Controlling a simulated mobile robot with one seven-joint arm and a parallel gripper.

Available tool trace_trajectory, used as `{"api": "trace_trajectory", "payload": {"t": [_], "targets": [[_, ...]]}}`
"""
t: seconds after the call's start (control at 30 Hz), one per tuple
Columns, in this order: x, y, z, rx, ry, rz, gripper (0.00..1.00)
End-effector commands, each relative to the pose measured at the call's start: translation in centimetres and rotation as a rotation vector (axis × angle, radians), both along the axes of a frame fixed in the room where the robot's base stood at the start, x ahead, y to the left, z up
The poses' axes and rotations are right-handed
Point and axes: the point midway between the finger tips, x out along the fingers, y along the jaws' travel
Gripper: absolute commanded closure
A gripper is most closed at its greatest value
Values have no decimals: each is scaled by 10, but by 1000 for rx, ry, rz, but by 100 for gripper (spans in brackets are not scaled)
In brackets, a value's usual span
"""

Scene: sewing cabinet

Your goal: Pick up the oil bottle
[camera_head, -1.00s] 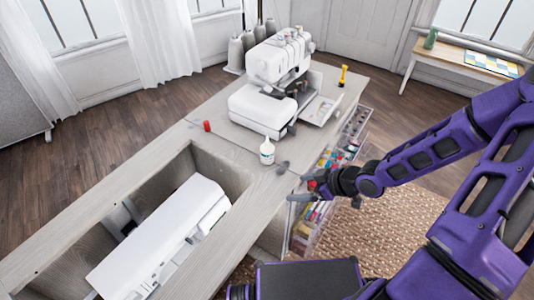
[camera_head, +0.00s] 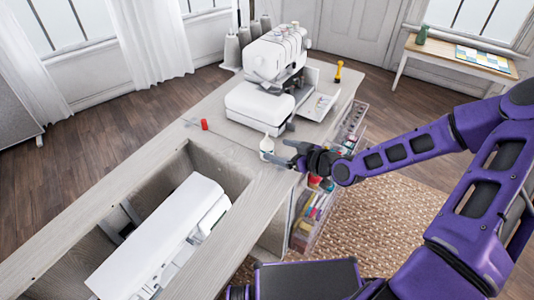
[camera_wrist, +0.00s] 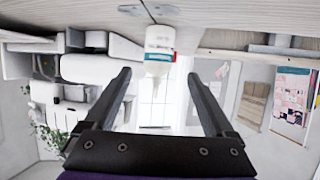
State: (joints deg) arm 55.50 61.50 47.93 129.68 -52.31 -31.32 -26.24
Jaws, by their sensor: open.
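The oil bottle (camera_head: 266,143) is small and white with a pointed nozzle, and stands upright on the cabinet top near its right edge. My gripper (camera_head: 279,150) is just to the right of the bottle, low over the cabinet top, with its fingers pointing at it. In the wrist view, which is upside down, the bottle (camera_wrist: 158,44) shows a teal-edged label and a red mark. It lies ahead, in line with the gap between the open fingers (camera_wrist: 158,75). The gap is empty near the palm. I cannot tell whether the fingertips flank the bottle.
A white sewing machine (camera_head: 262,95) stands just behind the bottle. A red spool (camera_head: 204,124) is to the left, and a yellow-handled tool (camera_head: 338,71) is at the far right. An open well in front holds another white machine (camera_head: 165,235). Clear drawers (camera_head: 315,207) hang below the right edge.

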Motion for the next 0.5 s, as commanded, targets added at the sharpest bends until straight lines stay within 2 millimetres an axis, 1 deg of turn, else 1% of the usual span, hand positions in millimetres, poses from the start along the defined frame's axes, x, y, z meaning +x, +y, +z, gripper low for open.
{"api": "trace_trajectory", "payload": {"t": [0.03, 0.27, 0.43, 0.5], "targets": [[5, 5, -3, 1, 1, 2, 11], [15, 14, -11, 0, 1, 0, 11], [32, 27, -26, 1, 1, 1, 11], [39, 33, -29, 1, 1, 2, 11]]}}
